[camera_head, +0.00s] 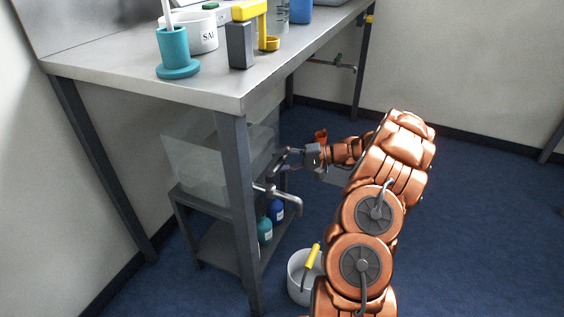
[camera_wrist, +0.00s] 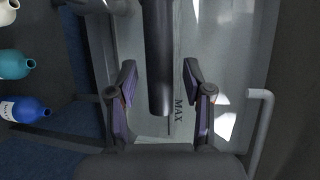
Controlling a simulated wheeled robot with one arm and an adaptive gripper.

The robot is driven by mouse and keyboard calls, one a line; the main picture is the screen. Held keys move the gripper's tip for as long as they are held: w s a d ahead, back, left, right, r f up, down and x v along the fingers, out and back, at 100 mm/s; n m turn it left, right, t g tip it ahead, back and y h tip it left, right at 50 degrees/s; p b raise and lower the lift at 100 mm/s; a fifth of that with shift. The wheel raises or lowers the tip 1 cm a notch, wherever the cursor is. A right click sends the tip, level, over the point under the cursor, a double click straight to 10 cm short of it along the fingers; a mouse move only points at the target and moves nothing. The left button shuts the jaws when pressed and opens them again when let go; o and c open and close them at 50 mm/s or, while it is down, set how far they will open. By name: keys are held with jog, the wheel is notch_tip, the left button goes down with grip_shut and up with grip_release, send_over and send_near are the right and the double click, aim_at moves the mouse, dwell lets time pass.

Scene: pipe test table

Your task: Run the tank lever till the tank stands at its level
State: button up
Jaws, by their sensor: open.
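The clear tank (camera_head: 195,160) stands on a low shelf unit under the table. In the wrist view the tank wall (camera_wrist: 235,60) fills the background, with a MAX mark on it. A dark rounded bar (camera_wrist: 158,60), seemingly the tank lever, runs down between the fingers of my gripper (camera_wrist: 159,72). The fingers are open, one on each side of the bar, with gaps to both. Whether the bar lies at finger depth I cannot tell. In the head view my gripper (camera_head: 287,160) is beside the tank's right side. The water level is not clear.
A grey metal pipe (camera_head: 280,195) juts out near the table leg (camera_head: 238,200), below my gripper. A white bucket (camera_head: 300,283) with a yellow-handled tool (camera_head: 313,255) stands on the floor. Bottles (camera_head: 265,230) stand on the lower shelf. The table (camera_head: 130,85) overhangs the tank.

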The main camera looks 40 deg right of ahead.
jog(key=shift+c, duration=0.5)
grip_shut()
